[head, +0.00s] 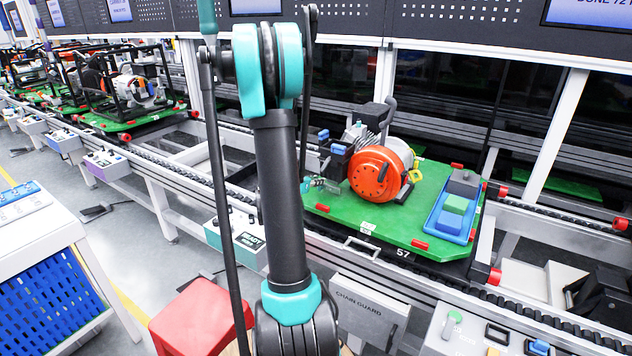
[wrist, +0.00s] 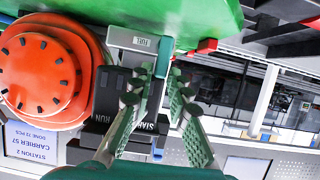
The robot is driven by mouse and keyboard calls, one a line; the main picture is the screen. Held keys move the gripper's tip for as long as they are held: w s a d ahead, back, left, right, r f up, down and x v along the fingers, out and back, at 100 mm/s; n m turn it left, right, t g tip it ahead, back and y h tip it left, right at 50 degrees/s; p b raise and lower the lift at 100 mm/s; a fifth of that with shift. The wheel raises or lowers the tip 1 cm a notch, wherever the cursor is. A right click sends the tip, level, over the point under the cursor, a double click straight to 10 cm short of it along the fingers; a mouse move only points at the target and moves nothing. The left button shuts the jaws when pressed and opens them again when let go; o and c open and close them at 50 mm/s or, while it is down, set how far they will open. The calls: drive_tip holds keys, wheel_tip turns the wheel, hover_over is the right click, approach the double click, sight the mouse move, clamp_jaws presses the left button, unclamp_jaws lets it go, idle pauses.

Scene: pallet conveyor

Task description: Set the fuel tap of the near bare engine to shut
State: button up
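The near bare engine has a round orange starter cover (head: 376,174) and sits on a green pallet marked 57. The orange cover also shows at the left of the wrist view (wrist: 45,72). A grey plate marked FUEL (wrist: 138,41) is just beyond my fingertips. A teal lever, apparently the fuel tap (wrist: 158,72), runs from the plate's end between my fingers. My gripper (wrist: 160,76) is open, its two green-padded fingers apart on either side of the lever. I cannot tell whether they touch it. In the head view my gripper (head: 321,185) is small at the engine's left side.
A blue tray (head: 437,222) with blocks sits on the pallet's right. Framed engines on green pallets (head: 132,108) stand farther left. A red stool (head: 202,318) is in front of the conveyor.

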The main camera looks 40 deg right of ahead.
clamp_jaws()
drive_tip(key=shift+w, duration=0.1)
drive_tip(key=shift+w+a+f+n+g+h, duration=0.1)
drive_tip(key=shift+w+a+n+g+h, duration=0.1)
drive_tip(key=shift+w+n+g, duration=0.25)
drive_tip(key=shift+w+a+n+g+h, duration=0.1)
drive_tip(key=shift+w+n+g+h, duration=0.15)
drive_tip(key=shift+n, duration=0.4)
drive_tip(key=n, duration=0.1)
drive_tip(key=w+n+g, duration=0.1)
drive_tip(key=f+n+h, duration=0.1)
drive_tip(key=shift+w+a+g, duration=0.2)
drive_tip(key=shift+a+g, duration=0.05)
drive_tip(key=shift+g, duration=0.15)
drive_tip(key=n, duration=0.1)
drive_tip(key=w+f+n+g+h, duration=0.1)
drive_tip(key=n, duration=0.1)
drive_tip(key=shift+a+f+n+h, duration=0.2)
drive_tip(key=shift+n+h, duration=0.05)
drive_tip(key=shift+n, duration=0.05)
drive_tip(key=n, duration=0.1)
drive_tip(key=f+n+h, duration=0.1)
drive_tip(key=n, duration=0.1)
drive_tip(key=f+n+g+h, duration=0.1)
drive_tip(key=shift+w+a+n, duration=0.1)
drive_tip(key=shift+w+n, duration=0.15)
drive_tip(key=shift+n, duration=0.05)
